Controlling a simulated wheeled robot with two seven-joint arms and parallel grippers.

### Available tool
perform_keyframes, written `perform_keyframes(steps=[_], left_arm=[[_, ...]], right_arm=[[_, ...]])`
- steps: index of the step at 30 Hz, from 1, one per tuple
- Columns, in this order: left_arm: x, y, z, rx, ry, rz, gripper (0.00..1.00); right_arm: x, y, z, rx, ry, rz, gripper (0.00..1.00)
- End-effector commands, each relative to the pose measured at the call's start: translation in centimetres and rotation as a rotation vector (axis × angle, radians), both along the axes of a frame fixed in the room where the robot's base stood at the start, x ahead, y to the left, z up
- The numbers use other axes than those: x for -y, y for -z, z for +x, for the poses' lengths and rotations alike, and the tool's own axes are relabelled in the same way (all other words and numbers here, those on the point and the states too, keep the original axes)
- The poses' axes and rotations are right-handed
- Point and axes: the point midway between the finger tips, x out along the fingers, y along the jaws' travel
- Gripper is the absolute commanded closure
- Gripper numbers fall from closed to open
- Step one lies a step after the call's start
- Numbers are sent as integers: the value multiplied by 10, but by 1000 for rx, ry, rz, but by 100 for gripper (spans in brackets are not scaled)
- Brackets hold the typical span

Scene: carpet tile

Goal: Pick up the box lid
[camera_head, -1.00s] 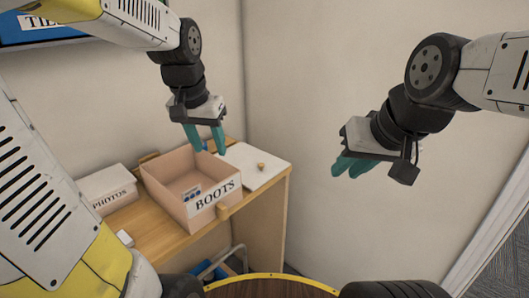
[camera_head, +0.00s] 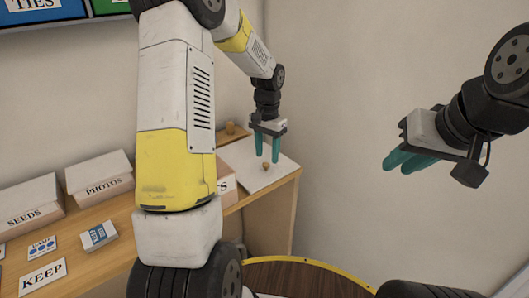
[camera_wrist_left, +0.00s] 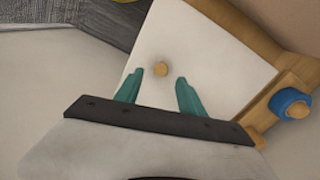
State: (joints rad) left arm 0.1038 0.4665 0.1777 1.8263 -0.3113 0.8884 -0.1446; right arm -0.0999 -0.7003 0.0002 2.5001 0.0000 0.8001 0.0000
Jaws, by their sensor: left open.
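The box lid (camera_head: 257,184) is a flat white panel with a small round wooden knob (camera_head: 266,166). It lies at the right end of the wooden desk. My left gripper (camera_head: 268,155) points down over the lid, with its teal fingers apart and empty. In the left wrist view the knob (camera_wrist_left: 160,69) shows just beyond the gap between the open fingertips (camera_wrist_left: 160,78), on the white lid (camera_wrist_left: 200,45). My right gripper (camera_head: 400,162) hangs in the air at the right, apart from everything. Its fingers overlap in the view, so its opening is unclear.
The BOOTS box (camera_head: 228,185) stands beside the lid, mostly hidden by my left arm. White-lidded boxes SEEDS (camera_head: 30,212) and PHOTOS (camera_head: 105,184) stand further left on the desk (camera_head: 95,250). A KEEP card (camera_head: 43,275) lies near the front. Walls close off the back.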

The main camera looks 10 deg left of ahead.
Motion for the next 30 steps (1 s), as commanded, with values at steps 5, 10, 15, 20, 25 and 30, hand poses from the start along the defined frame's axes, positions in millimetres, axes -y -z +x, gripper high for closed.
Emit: perform_keyframes(steps=[5, 10, 15, 20, 25, 30], left_arm=[[-1, 28, -3, -4, 1, -1, 53], [-1, 38, -2, 0, 0, 0, 53], [-1, 38, -2, 1, 0, 0, 53], [-1, 37, -2, 1, 0, 0, 83], [-1, 37, -2, 1, 0, 0, 100], [-1, 37, -2, 1, 0, 0, 100]], right_arm=[[0, 0, 0, 0, 0, 0, 76], [0, 0, 0, 0, 0, 0, 76], [0, 0, 0, 0, 0, 0, 76], [0, 0, 0, 0, 0, 0, 76], [0, 0, 0, 0, 0, 0, 76], [0, 0, 0, 0, 0, 0, 76]])
